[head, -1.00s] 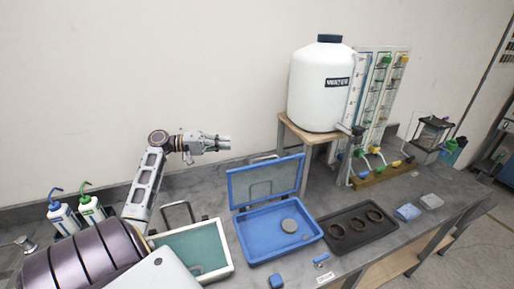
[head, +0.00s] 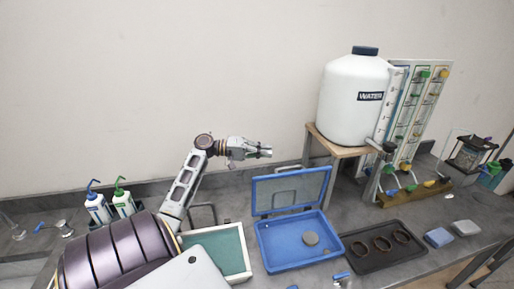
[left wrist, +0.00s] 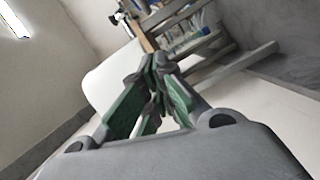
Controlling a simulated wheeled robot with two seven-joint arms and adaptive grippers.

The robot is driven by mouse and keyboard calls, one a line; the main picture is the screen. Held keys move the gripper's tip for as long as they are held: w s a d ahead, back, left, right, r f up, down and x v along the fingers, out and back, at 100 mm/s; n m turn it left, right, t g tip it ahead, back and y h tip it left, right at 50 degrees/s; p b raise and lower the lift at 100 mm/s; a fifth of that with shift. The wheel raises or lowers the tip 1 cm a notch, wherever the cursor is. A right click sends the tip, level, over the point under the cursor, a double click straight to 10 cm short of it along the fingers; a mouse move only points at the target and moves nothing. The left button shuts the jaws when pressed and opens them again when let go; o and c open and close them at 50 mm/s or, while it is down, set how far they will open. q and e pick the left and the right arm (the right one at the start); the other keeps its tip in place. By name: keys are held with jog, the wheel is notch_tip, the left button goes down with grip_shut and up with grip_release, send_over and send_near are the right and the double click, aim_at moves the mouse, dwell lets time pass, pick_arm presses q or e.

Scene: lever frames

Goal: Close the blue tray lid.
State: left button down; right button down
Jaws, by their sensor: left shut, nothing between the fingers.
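The blue tray (head: 291,257) sits on the grey bench with its lid (head: 290,190) open, standing up at the tray's back edge. The lid has a blue frame and a greyish see-through panel. A round grey disc (head: 311,239) lies inside the tray. My left gripper (head: 268,151) is shut and empty, held in the air above and slightly left of the raised lid, apart from it. In the left wrist view its green-padded fingers (left wrist: 155,80) come together at the tips. My right gripper is not in view.
A green-floored white tray (head: 246,274) stands left of the blue tray. A black tray with several rings (head: 372,267) lies to the right. A white water tank (head: 354,103) on a wooden stand rises behind right. Wash bottles (head: 97,208) stand at left.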

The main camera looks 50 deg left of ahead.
pick_arm(q)
jog(key=w+d+f+p, duration=0.1)
jog(key=d+p, duration=0.1)
jog(key=d, duration=0.4)
jog(key=shift+w+d+f, duration=0.25)
jog(key=shift+w+d, duration=0.05)
jog(key=shift+w, duration=0.05)
dwell(0.6)
